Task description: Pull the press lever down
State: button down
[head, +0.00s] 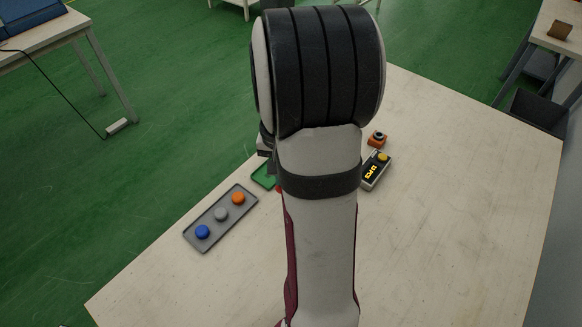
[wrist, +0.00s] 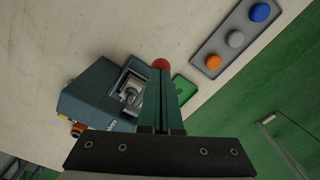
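In the wrist view a blue-grey press housing (wrist: 93,103) stands on the table, with a metal part (wrist: 130,92) in its square opening. A red ball knob (wrist: 161,64), which looks like the lever's end, shows just beyond the fingertips of my gripper (wrist: 161,75). The fingers lie side by side with only a thin line between them. I cannot tell whether they touch the knob, and the lever's shaft is not visible. In the head view my arm hides the gripper and most of the press; a small bit of red (head: 279,189) shows at the arm's left edge.
A grey tray (head: 190,235) with blue, grey and orange buttons lies left of my arm. A green plate (head: 263,175) lies beside it. A dark device with a yellow button (head: 376,170) and an orange button box (head: 377,138) stand to the right. The table's right side is clear.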

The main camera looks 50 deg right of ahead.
jog(key=shift+f, duration=0.25)
jog(key=shift+r, duration=3.8)
jog(key=s+a+r+n+y, duration=0.1)
jog(key=s+a+n, duration=0.1)
jog(key=a, duration=0.7)
jog(key=s+a+r+n, duration=0.2)
jog(key=a, duration=0.7)
jog(key=s+a+f+n, duration=0.1)
jog(key=s+a+n, duration=0.1)
jog(key=s+a, duration=0.6)
jog(key=shift+f+y, duration=0.35)
jog(key=shift+y, duration=0.05)
